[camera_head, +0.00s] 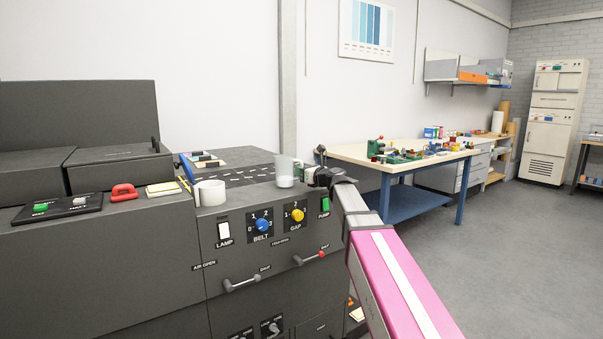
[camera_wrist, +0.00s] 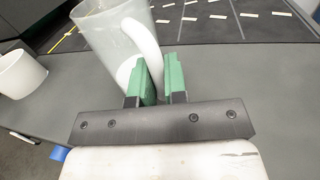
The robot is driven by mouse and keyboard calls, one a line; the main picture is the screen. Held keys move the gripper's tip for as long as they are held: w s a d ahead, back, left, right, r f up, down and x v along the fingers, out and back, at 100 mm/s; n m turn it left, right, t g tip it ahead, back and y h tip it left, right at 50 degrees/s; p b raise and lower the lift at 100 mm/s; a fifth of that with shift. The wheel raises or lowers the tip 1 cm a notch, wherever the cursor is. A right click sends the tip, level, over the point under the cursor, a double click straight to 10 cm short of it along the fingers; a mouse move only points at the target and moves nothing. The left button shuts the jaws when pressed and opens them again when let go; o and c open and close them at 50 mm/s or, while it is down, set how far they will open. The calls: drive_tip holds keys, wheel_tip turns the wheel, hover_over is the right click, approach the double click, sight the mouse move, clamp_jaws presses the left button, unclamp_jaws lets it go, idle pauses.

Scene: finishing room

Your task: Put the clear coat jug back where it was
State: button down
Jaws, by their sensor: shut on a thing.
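The clear coat jug (camera_head: 285,173) is a translucent jug with whitish liquid low inside, upright at the front right of the dark machine's top. It also shows in the wrist view (camera_wrist: 108,35), with its white handle (camera_wrist: 146,42) toward the fingers. My gripper (camera_head: 307,175) reaches it from the right. In the wrist view its green fingertips (camera_wrist: 161,80) are shut on the jug's handle. The jug's base is partly hidden by the fingers in the wrist view. I cannot tell whether the base touches the machine top.
A white cup-like container (camera_head: 210,193) stands left of the jug on the machine (camera_head: 150,245). Knobs and levers line the front. A cluttered workbench (camera_head: 350,153) stands behind; open floor lies right.

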drive_tip(key=shift+f, duration=0.1)
drive_tip(key=c, duration=1.2)
unclamp_jaws()
drive_tip(key=shift+o, duration=0.2)
drive_tip(key=shift+s+d, duration=0.15)
drive_tip(key=shift+s, duration=0.05)
drive_tip(key=v, duration=1.1)
drive_tip(key=shift+s+d, duration=0.2)
